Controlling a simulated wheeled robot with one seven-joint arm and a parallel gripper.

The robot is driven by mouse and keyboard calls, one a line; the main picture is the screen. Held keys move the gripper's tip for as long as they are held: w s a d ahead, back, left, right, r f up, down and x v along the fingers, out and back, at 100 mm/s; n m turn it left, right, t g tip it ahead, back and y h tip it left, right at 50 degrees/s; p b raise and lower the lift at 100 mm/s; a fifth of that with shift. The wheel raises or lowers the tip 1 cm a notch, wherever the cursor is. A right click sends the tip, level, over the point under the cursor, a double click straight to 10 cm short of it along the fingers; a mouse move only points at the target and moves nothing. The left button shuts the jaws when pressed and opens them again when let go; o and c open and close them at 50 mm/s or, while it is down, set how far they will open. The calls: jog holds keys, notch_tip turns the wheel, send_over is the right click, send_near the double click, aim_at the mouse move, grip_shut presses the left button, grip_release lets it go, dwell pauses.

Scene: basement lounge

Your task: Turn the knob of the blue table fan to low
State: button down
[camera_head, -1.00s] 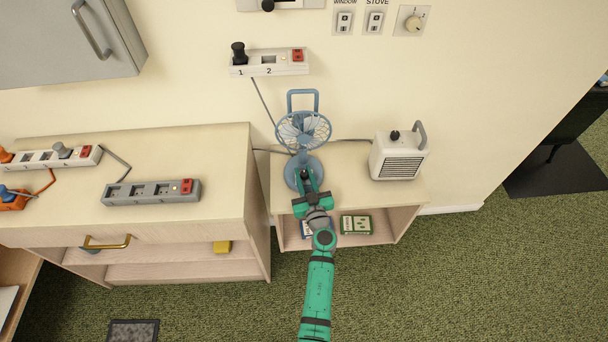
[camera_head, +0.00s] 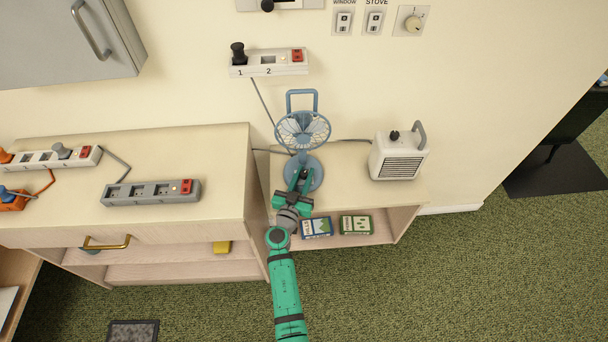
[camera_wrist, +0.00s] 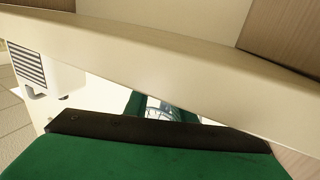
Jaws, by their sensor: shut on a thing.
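The blue table fan (camera_head: 303,131) stands on the low shelf unit's top, its round base (camera_head: 317,178) towards me. My green gripper (camera_head: 301,180) reaches over the front of that base from the near side. Its fingers are shut on the fan's knob, which they mostly hide, so I cannot read the knob's setting. In the wrist view, the green gripper body fills the bottom, and only a small part of the fan (camera_wrist: 152,104) shows past the shelf edge.
A white heater (camera_head: 398,158) stands right of the fan on the shelf top (camera_head: 350,188). Two boxes, one blue (camera_head: 317,227) and one green (camera_head: 356,225), lie on the shelf below. A taller cabinet (camera_head: 225,185) with a grey power strip (camera_head: 151,193) adjoins on the left.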

aim_at(302, 178)
jog(key=shift+m+g+h, duration=0.7)
jog(key=shift+m+h, duration=0.4)
jog(key=shift+h, duration=0.7)
jog(key=shift+s, duration=0.1)
jog(key=c, duration=1.5)
grip_release()
jog(key=shift+v, duration=3.7)
jog(key=shift+a, duration=0.1)
